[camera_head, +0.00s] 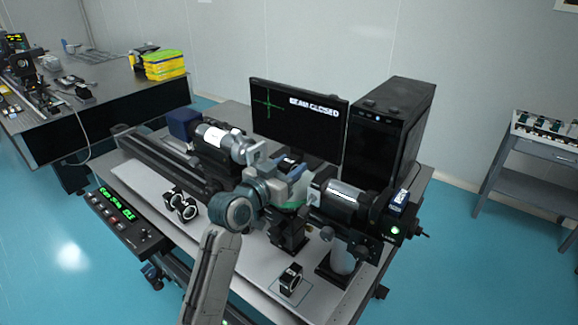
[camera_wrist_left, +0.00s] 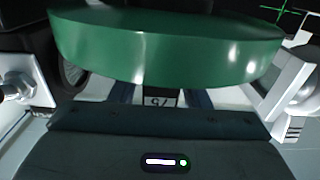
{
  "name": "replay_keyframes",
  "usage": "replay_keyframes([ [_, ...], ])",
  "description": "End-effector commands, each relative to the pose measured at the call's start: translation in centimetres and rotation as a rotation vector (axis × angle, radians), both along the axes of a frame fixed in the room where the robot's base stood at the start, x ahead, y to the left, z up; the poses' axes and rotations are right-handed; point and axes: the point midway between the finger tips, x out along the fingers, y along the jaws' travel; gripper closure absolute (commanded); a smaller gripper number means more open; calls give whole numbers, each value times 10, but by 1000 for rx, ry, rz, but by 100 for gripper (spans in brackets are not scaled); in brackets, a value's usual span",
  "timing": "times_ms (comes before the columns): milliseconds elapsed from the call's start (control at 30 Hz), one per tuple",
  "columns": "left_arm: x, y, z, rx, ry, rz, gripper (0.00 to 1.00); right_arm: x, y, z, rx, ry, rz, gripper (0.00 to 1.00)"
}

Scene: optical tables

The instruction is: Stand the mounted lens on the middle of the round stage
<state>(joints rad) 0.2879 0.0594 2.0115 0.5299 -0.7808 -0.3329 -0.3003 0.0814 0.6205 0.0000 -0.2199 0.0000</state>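The round stage (camera_head: 291,206) shows as a green disc on a black stand, partly hidden behind my left gripper. In the left wrist view the stage (camera_wrist_left: 165,45) is large and close, its green rim in front of the gripper body. My right gripper is not in view.
Two black ring mounts (camera_head: 180,203) stand at the table's left. A monitor (camera_head: 298,118) and a black computer tower (camera_head: 388,130) stand behind the stage. Cylindrical instruments (camera_head: 222,143) flank it. A control box with a green display (camera_head: 122,215) is at the left edge.

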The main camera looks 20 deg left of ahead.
Motion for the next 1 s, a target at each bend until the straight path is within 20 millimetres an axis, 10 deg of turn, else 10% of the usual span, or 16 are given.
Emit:
replay_keyframes([
  [367, 0, 0, 6, 1, 0, 0, 53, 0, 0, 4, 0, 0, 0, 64],
  [1000, -103, 38, 2, 4, 0, 1, 53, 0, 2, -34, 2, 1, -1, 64],
])
